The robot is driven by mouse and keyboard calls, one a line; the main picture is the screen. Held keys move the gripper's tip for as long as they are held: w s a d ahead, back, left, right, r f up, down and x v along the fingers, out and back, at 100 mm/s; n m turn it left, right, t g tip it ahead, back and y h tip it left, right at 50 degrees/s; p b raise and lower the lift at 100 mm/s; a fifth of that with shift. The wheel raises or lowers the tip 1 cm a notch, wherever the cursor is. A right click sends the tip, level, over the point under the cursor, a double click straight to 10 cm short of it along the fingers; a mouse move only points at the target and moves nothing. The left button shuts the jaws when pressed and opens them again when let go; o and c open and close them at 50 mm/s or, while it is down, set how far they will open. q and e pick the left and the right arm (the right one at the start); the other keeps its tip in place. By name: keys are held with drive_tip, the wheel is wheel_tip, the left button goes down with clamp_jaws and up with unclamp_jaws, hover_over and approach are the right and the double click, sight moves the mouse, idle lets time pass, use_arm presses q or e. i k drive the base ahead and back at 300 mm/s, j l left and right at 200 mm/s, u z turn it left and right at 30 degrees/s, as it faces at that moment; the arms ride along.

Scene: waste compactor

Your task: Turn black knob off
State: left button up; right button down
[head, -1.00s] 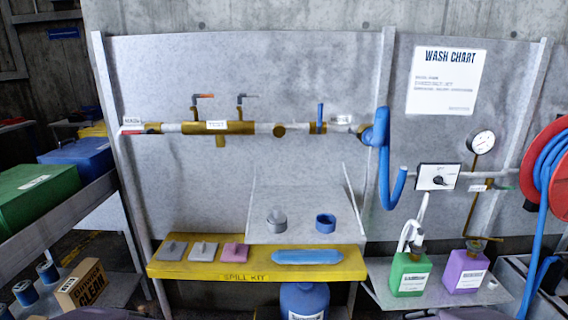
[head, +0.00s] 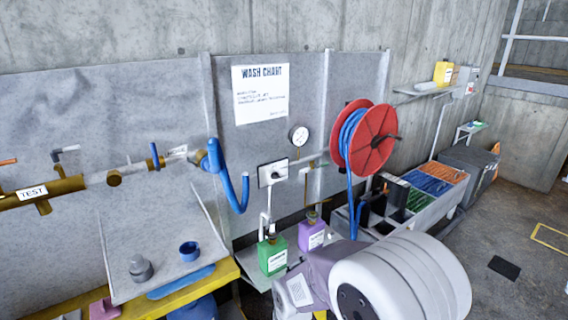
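The black knob (head: 277,175) sits on a white panel (head: 265,180) fixed to the grey wall board, left of the red hose reel. It is small here and I cannot tell its exact setting. My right arm rises at the bottom right of the head view, below and in front of the panel, as a large white and grey joint. No fingers of my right gripper show. My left arm and gripper are out of view.
A round gauge (head: 299,135) is above and right of the knob. A green jug (head: 272,257) and a purple jug (head: 311,234) stand below. The red hose reel (head: 371,140) sticks out to the right. The blue hose (head: 241,192) hangs to the left. Floor at far right is open.

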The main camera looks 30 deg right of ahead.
sight(275, 175)
drive_tip(key=z, duration=1)
drive_tip(key=i+l+u, duration=0.15)
drive_tip(key=l, duration=0.3)
drive_tip(key=i+l+u, duration=0.15)
drive_tip(key=l, duration=0.25)
drive_tip(key=i+l+u, duration=0.15)
drive_tip(key=l, duration=0.2)
drive_tip(key=i+l+u, duration=0.2)
drive_tip(key=l, duration=0.2)
drive_tip(key=i+l+u, duration=0.15)
drive_tip(key=l, duration=0.3)
drive_tip(key=i+l+u, duration=0.2)
drive_tip(key=l, duration=0.2)
drive_tip(key=i+l+u, duration=0.3)
drive_tip(key=i+j, duration=0.05)
drive_tip(key=j, duration=0.05)
